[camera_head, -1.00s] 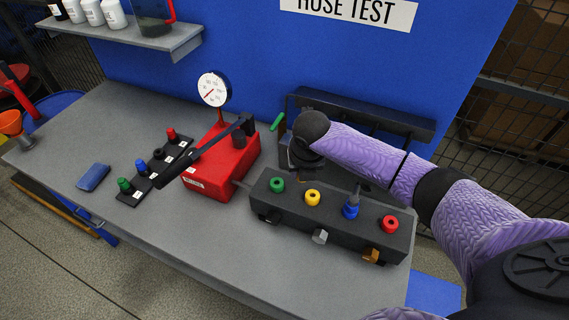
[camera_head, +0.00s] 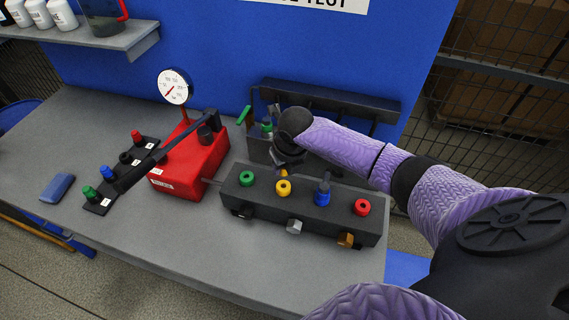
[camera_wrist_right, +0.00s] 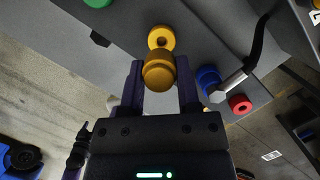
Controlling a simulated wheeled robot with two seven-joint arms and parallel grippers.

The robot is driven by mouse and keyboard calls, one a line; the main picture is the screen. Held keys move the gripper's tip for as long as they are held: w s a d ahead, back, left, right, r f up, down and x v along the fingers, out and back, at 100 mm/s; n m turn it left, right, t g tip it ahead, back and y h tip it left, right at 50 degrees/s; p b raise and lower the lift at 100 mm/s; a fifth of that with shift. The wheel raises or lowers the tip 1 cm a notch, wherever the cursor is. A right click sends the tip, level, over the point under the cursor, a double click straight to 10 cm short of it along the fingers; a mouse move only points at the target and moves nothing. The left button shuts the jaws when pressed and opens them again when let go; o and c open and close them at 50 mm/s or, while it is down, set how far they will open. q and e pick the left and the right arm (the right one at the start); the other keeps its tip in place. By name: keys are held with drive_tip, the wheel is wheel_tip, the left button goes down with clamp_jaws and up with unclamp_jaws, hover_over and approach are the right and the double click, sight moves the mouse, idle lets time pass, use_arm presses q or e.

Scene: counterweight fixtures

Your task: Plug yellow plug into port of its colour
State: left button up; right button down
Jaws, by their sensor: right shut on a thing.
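The black manifold block (camera_head: 300,216) has a row of coloured ports: green (camera_head: 247,179), yellow (camera_head: 283,187), blue (camera_head: 323,193) and red (camera_head: 362,207). My right gripper (camera_head: 286,164) is just above and behind the yellow port. In the right wrist view, the right gripper (camera_wrist_right: 161,88) is shut on the yellow plug (camera_wrist_right: 159,72). The plug's end faces the yellow port (camera_wrist_right: 161,38), offset from it in that view; I cannot tell the exact gap. A dark plug stands in the blue port. My left gripper is not in view.
A red pump box (camera_head: 188,165) with a gauge (camera_head: 174,87) and long black lever stands left of the block. Further left is a black strip (camera_head: 128,178) with coloured plugs and a blue pad (camera_head: 57,187). A black rack (camera_head: 340,100) stands behind. The front bench is clear.

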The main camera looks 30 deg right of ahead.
sight(284, 182)
idle(0.4)
drive_tip(key=shift+f+b, duration=0.95)
drive_tip(key=shift+f, duration=0.55)
drive_tip(key=shift+f+b, duration=0.6)
drive_tip(key=shift+f, duration=0.15)
drive_tip(key=shift+f, duration=0.15)
drive_tip(key=shift+f+b, duration=0.45)
drive_tip(key=shift+f, duration=0.1)
drive_tip(key=shift+s+f, duration=0.1)
drive_tip(key=shift+f, duration=0.1)
